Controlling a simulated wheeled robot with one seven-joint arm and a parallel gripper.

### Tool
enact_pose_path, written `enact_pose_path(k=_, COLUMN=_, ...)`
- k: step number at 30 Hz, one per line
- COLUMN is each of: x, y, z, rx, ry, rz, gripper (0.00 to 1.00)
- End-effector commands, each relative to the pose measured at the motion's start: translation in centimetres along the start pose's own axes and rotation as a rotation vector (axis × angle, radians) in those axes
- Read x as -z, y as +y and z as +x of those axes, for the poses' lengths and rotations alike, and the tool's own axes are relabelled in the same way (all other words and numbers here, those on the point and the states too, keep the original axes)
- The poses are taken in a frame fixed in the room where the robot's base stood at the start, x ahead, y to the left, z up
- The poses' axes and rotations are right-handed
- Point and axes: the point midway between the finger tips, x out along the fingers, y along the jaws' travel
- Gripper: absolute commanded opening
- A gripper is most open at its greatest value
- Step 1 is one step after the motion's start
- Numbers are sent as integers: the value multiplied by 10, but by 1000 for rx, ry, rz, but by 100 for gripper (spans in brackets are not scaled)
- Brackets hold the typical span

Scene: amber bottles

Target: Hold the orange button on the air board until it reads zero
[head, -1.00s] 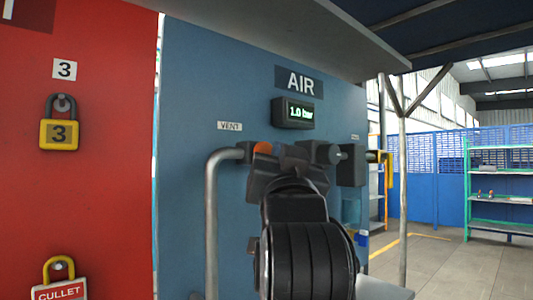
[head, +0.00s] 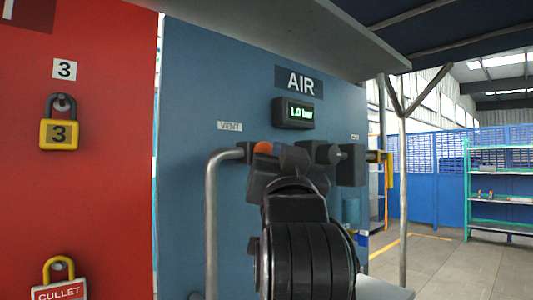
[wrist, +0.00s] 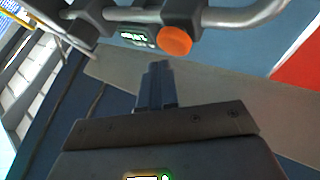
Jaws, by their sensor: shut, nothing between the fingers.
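The orange button (head: 263,147) sits on a dark block on the pipework of the blue air board (head: 185,180). In the wrist view the round orange button (wrist: 175,40) lies just beyond and right of my fingertips, with a small gap in the picture. My gripper (wrist: 158,66) is shut and empty, its fingers together. In the head view my arm hides most of the gripper, just below and right of the button. The display (head: 293,113) under the AIR sign reads 1.0 bar.
A grey pipe (head: 211,220) with a VENT label above it runs down the board left of my arm. A red board (head: 75,200) with yellow padlocks stands at the left. A post (head: 403,190) and green shelves (head: 500,190) are at the right.

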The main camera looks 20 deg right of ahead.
Motion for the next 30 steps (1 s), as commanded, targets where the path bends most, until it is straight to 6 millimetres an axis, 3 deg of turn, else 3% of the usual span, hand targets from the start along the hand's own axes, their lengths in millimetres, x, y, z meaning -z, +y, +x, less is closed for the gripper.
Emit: enact_pose_path(k=30, x=-5, y=-5, z=7, rx=0, ry=0, rz=0, gripper=0)
